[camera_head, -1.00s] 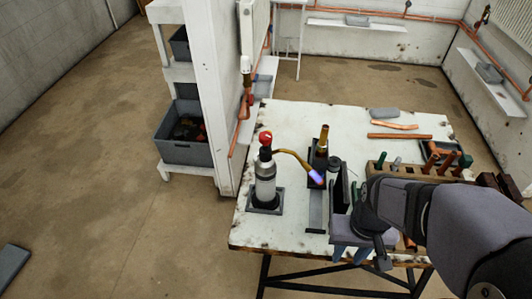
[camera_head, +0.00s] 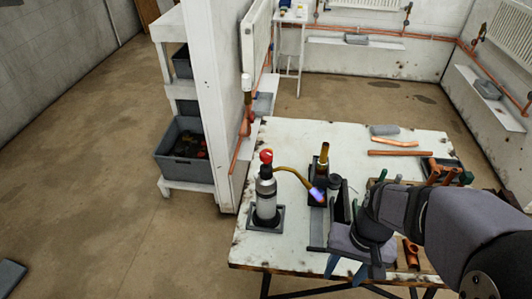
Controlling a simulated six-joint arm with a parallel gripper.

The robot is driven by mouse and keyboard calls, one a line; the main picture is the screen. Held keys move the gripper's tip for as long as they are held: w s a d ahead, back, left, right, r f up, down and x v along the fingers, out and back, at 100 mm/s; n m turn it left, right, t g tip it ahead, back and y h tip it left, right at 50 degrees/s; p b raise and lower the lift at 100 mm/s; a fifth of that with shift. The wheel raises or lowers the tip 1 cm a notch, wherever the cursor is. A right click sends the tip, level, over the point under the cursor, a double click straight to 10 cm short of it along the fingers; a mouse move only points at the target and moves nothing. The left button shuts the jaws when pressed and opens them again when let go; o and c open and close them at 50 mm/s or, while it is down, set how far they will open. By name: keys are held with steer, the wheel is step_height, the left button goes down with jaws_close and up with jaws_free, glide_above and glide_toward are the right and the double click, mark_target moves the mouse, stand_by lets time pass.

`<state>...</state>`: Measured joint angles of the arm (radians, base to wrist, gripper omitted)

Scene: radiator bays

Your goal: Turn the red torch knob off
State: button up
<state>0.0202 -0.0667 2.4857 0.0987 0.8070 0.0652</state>
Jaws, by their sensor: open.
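A torch (camera_head: 266,198) with a silver body stands upright in a dark square holder (camera_head: 265,225) at the left part of the table. Its red knob (camera_head: 266,156) sits on top. A curved brass neck reaches right from it, with a blue-violet flame (camera_head: 317,194) at its end. My gripper (camera_head: 345,272) is at the table's front edge, right of the torch and clearly apart from it. Its bluish fingers point down and are spread, with nothing seen between them. My arm comes in from the right and hides part of the table.
The white table (camera_head: 300,133) has clear room at its back left. A brass fitting (camera_head: 324,158) stands on a dark stand near the flame. Copper pipes (camera_head: 400,153) lie at the back right. A grey bin (camera_head: 182,152) sits on a shelf beside a white post.

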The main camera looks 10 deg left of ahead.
steer(key=w+a+r+m+g+y, duration=0.3)
steer(key=w+a+m+y, duration=0.15)
steer(key=a+m, duration=0.25)
steer(key=m+y, duration=0.7)
steer(key=y, duration=0.5)
glide_toward(266, 153)
steer(key=s+a, duration=0.1)
steer(key=a, duration=0.1)
steer(key=shift+w+a+f+n+g+p, duration=0.35)
steer(key=shift+w+f+n+g+p, duration=0.05)
steer(key=shift+p, duration=0.1)
steer(key=shift+a, duration=0.1)
steer(key=p+x, duration=0.2)
steer(key=x, duration=0.3)
steer(key=shift+s+a+r, duration=0.15)
steer(key=shift+a, duration=0.05)
steer(key=shift+p+x, duration=0.45)
steer(key=shift+x, duration=0.4)
